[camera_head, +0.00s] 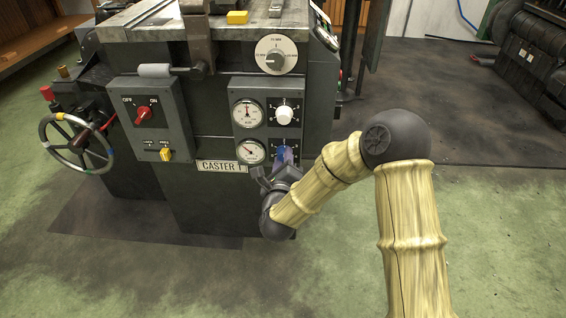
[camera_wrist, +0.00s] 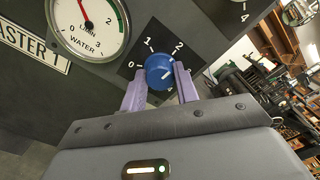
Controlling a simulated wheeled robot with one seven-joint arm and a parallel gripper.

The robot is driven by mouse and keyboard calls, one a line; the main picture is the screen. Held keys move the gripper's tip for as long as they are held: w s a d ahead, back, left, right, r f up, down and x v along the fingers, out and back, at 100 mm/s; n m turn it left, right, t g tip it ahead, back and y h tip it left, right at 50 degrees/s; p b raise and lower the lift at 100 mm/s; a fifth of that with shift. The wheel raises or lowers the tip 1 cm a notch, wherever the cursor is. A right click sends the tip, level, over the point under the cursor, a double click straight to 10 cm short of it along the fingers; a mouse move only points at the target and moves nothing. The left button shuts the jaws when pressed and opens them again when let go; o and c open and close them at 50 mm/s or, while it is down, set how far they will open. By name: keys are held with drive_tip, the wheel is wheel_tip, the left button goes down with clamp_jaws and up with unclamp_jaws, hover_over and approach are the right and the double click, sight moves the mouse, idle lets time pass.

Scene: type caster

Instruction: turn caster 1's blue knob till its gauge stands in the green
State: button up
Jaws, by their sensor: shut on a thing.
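The blue knob (camera_wrist: 160,71) sits on a dark plate marked with numbers, in the wrist view. My gripper (camera_wrist: 160,86) has its two pale purple fingers on either side of the knob and is shut on it. A white mark on the knob points to the lower right, towards the 4. The water gauge (camera_wrist: 88,28) is beside it, with a red needle pointing up-left, outside the green arc at its right. In the head view my gripper (camera_head: 283,160) hides most of the knob, and the lower gauge (camera_head: 250,151) shows to its left. The CASTER 1 plate (camera_head: 221,166) is below.
Above are another gauge (camera_head: 248,113) and a white knob (camera_head: 284,114). To the left is a switch box (camera_head: 152,118) with a red switch and a yellow one, then a handwheel (camera_head: 76,143). The floor in front of the machine is clear.

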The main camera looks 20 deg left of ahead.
drive_tip(key=shift+f, duration=0.1)
idle(0.3)
drive_tip(key=o, duration=1)
drive_tip(key=shift+c, duration=0.2)
drive_tip(key=shift+s, duration=0.15)
drive_tip(key=p+v, duration=0.4)
drive_tip(key=v, duration=1.3)
drive_tip(key=shift+p, duration=0.35)
drive_tip(key=shift+s, duration=0.1)
